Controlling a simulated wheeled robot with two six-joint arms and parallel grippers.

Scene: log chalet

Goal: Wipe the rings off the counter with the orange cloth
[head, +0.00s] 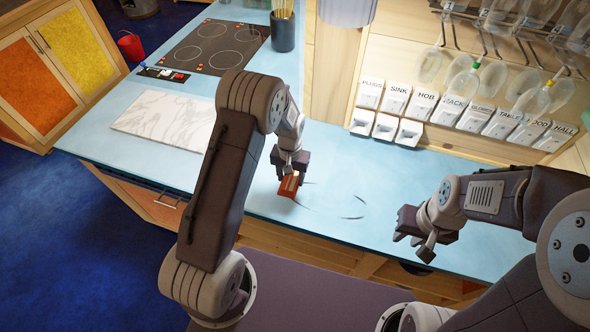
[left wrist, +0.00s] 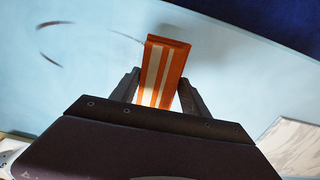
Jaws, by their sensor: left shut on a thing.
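The orange cloth (head: 288,186), folded with pale stripes, is at the blue counter (head: 262,204). My left gripper (head: 290,166) is shut on it from above. In the left wrist view the cloth (left wrist: 163,72) stands out between the two fingers (left wrist: 158,92). Dark, broken ring marks (head: 352,216) lie on the counter just right of the cloth. They also show as thin arcs in the left wrist view (left wrist: 50,58). Whether the cloth touches the counter is hard to tell. My right gripper (head: 412,236) is over the counter at the right, with its fingers apart and nothing between them.
A marble board (head: 160,118) and a black hob (head: 212,47) lie to the left. A utensil pot (head: 283,32) stands behind. Labelled switches (head: 440,107) and hanging glasses (head: 495,75) line the back wall.

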